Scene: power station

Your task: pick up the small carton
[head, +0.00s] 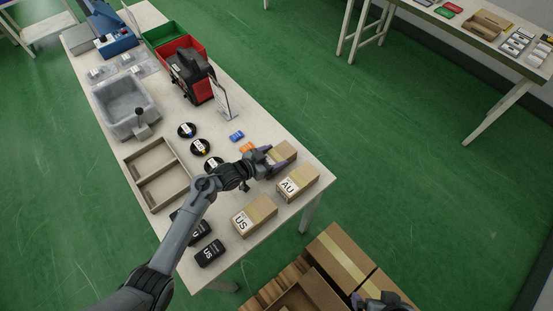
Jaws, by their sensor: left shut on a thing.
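Three small brown cartons stand near the right end of the white table (85,62). My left gripper (268,162) is shut on the farthest carton (286,151), which is partly hidden behind the gripper. I cannot tell whether this carton still touches the table. The carton marked AU (304,180) is just in front of it, and the carton marked US (262,210) is nearer and to the left. Part of my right gripper (384,301) shows at the bottom edge, over the big boxes; its fingers are not clear.
Large cardboard boxes (345,255) stand on the floor beyond the table's near end.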

